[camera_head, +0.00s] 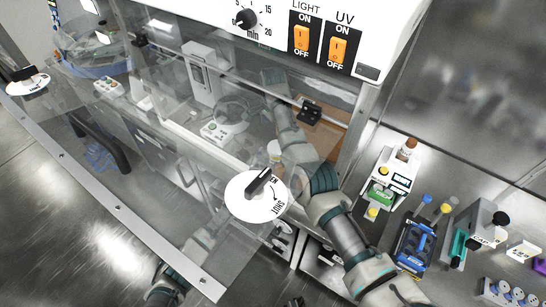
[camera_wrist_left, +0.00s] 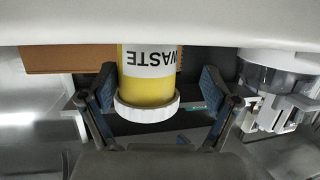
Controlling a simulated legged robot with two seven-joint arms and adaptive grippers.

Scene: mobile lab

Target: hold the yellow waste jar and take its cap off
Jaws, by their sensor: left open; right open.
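The yellow waste jar (camera_wrist_left: 148,88) shows in the left wrist view with its label upside down and its white cap (camera_wrist_left: 146,108) towards the bottom of the picture. The cap is on the jar. My left gripper (camera_wrist_left: 157,75) is open, with one finger on each side of the jar and visible gaps. In the head view a small pale jar-like shape (camera_head: 274,148) shows through the clear sash; my left gripper is mostly hidden there behind the sash knob. My right arm reaches up into the cabinet, and its gripper (camera_head: 272,78) is at the far end, faint behind the sash.
The clear sash (camera_head: 120,185) with a white round knob (camera_head: 240,205) lies across the head view. A brown board (camera_head: 335,125) is inside the cabinet. Bottles, a blue rack (camera_head: 415,245) and small devices stand on the right bench. A clear-and-white device (camera_wrist_left: 275,85) is right of the jar.

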